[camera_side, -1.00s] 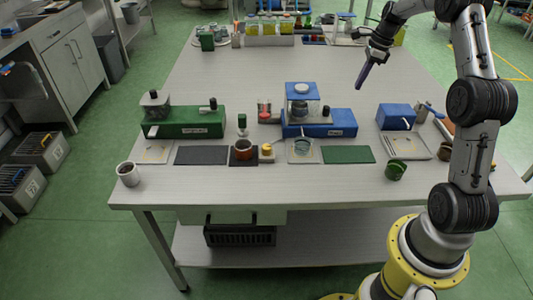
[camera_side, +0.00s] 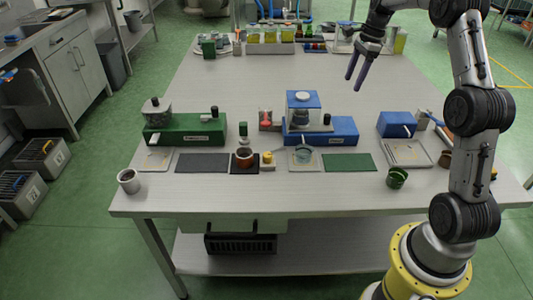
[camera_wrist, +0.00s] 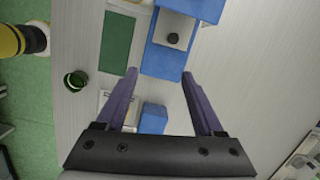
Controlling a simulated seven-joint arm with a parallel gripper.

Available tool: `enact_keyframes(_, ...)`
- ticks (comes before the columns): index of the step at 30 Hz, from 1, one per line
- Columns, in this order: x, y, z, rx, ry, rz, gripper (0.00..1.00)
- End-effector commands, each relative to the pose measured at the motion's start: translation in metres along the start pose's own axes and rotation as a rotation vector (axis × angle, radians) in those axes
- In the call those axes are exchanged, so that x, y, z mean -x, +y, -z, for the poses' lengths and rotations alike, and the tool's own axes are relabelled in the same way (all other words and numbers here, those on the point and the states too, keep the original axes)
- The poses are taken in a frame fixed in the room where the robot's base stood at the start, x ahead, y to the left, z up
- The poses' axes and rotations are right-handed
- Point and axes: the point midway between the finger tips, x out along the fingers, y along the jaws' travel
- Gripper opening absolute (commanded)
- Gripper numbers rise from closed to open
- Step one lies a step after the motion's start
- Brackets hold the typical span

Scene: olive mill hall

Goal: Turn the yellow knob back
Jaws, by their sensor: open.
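The yellow knob (camera_side: 267,156) is small and sits near the front middle of the table, just right of a brown-red cup (camera_side: 244,158) on a dark plate. Which way the knob is turned is too small to tell. My gripper (camera_side: 353,82) hangs in the air over the back right of the table, well apart from the knob. Its two purple fingers are spread and empty. In the wrist view my gripper (camera_wrist: 159,73) points down past blue housings, and the knob does not show there.
A blue machine (camera_side: 343,131) stands behind the knob to the right, and a green machine (camera_side: 185,131) to the left. A white mug (camera_side: 128,181), a green cup (camera_side: 397,178) and a blue box (camera_side: 396,124) stand around. The table's middle behind the machines is clear.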

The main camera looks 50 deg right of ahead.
Motion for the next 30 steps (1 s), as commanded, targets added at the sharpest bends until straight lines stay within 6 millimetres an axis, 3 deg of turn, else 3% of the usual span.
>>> enact_keyframes(14,-0.032,0.023,-0.141,1.491,0.14,-0.221,0.69)
enact_keyframes(28,-0.051,0.08,-0.275,3.01,0.144,-0.689,0.69)
enact_keyframes(29,-0.052,0.084,-0.282,-3.019,-0.134,0.711,0.69)
enact_keyframes(30,-0.052,0.089,-0.292,-2.904,-0.116,0.711,0.69)
